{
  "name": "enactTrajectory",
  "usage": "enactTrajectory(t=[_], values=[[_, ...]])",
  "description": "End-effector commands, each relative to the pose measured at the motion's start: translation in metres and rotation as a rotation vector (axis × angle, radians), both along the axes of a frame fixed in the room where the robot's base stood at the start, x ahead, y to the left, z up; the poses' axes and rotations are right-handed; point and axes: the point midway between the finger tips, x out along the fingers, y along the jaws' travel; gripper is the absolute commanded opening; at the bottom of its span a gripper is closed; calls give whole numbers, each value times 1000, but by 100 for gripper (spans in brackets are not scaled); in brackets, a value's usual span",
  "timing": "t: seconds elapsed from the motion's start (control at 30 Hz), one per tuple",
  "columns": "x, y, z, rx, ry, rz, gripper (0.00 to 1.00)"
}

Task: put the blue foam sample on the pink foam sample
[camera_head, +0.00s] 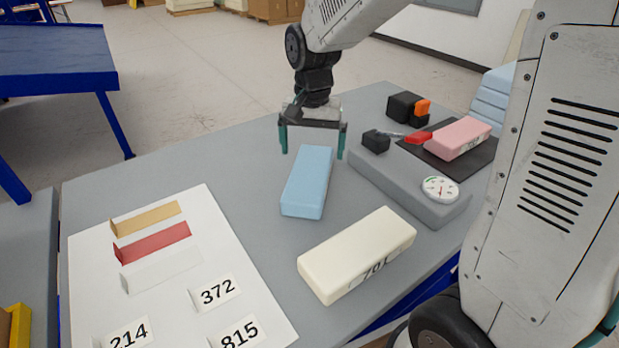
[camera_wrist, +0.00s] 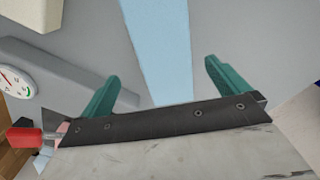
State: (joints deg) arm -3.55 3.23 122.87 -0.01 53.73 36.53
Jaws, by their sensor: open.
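The blue foam sample (camera_head: 308,181) is a light-blue block lying flat on the grey table. In the wrist view the blue foam (camera_wrist: 161,45) runs between the two fingers and apart from them. My gripper (camera_head: 313,153) is open and empty, with its teal fingers pointing down above the far end of the blue foam. It also shows in the wrist view (camera_wrist: 160,82). The pink foam sample (camera_head: 458,137) lies on a dark plate at the back right, with a label on its side. Only a small pink patch shows at the lower left of the wrist view.
A grey device with a dial (camera_head: 440,189) and a red-tipped part (camera_head: 418,138) stands beside the dark plate (camera_head: 477,156). A cream foam block (camera_head: 357,252) lies in front. A white sheet (camera_head: 190,275) holds coloured strips and number cards at left.

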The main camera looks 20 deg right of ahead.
Motion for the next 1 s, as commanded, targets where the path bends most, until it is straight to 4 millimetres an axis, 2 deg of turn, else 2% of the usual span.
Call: enactTrajectory(t=[0.37, 0.6, 0.7, 0.93, 1.0], values=[[6, 1, -41, -1, 6, -14, 100], [7, 3, -75, -1, 6, -14, 100], [7, 3, -82, 0, 4, -14, 100], [7, 3, -83, -1, 3, -14, 100], [7, 3, -83, -1, 3, -14, 81]])
